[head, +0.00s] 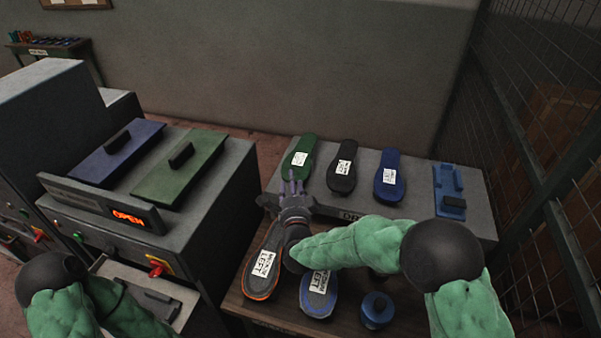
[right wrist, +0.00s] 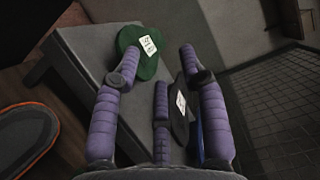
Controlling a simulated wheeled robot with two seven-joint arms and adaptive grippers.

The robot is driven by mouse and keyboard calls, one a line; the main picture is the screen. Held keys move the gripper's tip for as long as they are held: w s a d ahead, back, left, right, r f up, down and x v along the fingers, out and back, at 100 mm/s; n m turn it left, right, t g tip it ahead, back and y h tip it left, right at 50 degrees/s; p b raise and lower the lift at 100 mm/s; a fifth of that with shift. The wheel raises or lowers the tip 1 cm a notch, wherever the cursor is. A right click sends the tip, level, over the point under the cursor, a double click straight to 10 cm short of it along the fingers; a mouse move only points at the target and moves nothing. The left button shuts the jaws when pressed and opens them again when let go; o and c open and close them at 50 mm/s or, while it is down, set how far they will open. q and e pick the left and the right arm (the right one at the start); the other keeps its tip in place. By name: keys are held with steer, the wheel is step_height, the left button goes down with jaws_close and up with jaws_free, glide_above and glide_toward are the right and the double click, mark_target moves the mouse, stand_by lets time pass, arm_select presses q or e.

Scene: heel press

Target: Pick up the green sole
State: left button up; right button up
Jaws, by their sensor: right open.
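The green sole (head: 305,146) lies on the grey raised shelf at its left end, with a white label on it. It also shows in the right wrist view (right wrist: 128,41), just beyond the fingertips. My right gripper (head: 292,181) is open and empty, with its purple fingers at the near end of the green sole. In the right wrist view my right gripper (right wrist: 158,70) has its fingers spread, with the sole ahead and apart from them as far as I can tell. My left arm shows at the lower left, but its gripper is not seen.
A black sole (head: 343,170), a blue sole (head: 389,170) and a blue fixture (head: 448,188) lie to the right on the shelf. Orange-rimmed (head: 261,285) and blue-rimmed (head: 318,306) pieces lie nearer. A press reading OPEN (head: 128,217) stands left; a mesh fence (head: 545,110) stands right.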

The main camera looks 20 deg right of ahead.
mark_target(299, 160)
steer(key=w+f+b, duration=0.2)
steer(key=f, duration=0.1)
steer(key=w+d+f+b, duration=0.1)
steer(key=w+f+b, duration=0.1)
steer(key=w+b, duration=0.1)
steer(key=shift+w+d+f, duration=0.1)
steer(key=shift+w+f, duration=0.2)
steer(key=shift+f, duration=0.1)
steer(key=b+x, duration=0.1)
steer(key=x, duration=0.3)
steer(key=shift+w+f, duration=0.1)
steer(key=shift+f, duration=0.05)
steer(key=shift+w, duration=0.5)
arm_select(q)
step_height(299, 160, down, 8)
arm_select(e)
jaws_close()
